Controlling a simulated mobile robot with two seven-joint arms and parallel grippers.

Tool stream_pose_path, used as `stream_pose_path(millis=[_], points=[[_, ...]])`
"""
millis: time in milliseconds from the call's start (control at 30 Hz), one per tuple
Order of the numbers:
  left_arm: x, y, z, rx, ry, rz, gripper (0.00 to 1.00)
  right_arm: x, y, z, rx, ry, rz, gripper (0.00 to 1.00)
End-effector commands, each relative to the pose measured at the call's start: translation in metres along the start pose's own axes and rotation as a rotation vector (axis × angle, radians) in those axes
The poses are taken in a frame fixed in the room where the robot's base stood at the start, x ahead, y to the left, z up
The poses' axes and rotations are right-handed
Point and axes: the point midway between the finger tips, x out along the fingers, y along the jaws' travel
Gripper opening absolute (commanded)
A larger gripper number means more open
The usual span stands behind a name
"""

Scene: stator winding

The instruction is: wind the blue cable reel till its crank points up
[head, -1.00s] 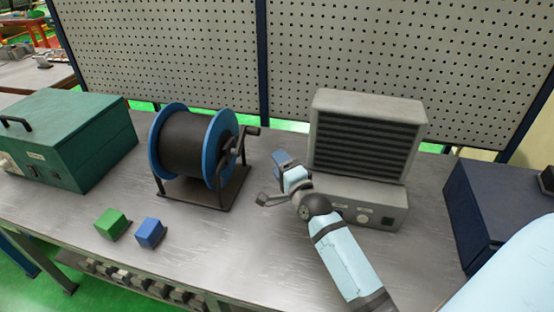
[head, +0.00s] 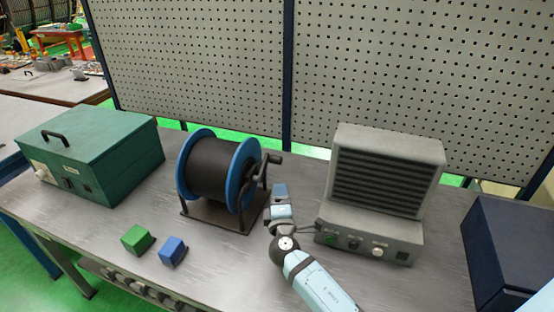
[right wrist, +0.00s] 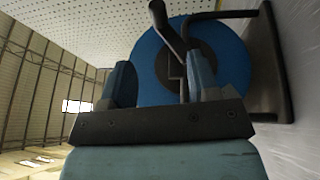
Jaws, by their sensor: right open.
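The cable reel (head: 240,176) has blue flanges and a black drum, and stands on a dark frame on the bench. Its dark crank (head: 271,160) is on the right side, with the arm pointing towards the pegboard and slightly up. My right gripper (head: 280,192) is just right of the crank side of the reel, on the near side of the crank. In the right wrist view the two fingers (right wrist: 163,78) are apart and face the blue flange (right wrist: 232,60). The crank (right wrist: 165,28) shows beyond them; contact is not visible. My left gripper is not in view.
A grey heater-like unit (head: 388,172) with knobs stands right of my right arm. A green case (head: 95,150) is at left. A green cube (head: 137,239) and a blue cube (head: 173,250) lie in front of the reel. A dark blue box (head: 505,240) is at right. The pegboard (head: 200,60) is behind.

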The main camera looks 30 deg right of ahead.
Motion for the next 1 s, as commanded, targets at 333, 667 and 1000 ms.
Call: stream_pose_path(millis=[333, 667, 1000], points=[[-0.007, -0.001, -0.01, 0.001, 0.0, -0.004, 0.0, 0.041, 0.006, -0.001, -0.038, -0.003, 0.015, 0.55], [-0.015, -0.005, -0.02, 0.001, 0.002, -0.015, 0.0, 0.109, 0.006, -0.001, -0.036, -0.003, 0.013, 0.55], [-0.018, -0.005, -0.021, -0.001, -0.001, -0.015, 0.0, 0.137, 0.004, 0.0, -0.034, -0.003, 0.013, 0.55]])
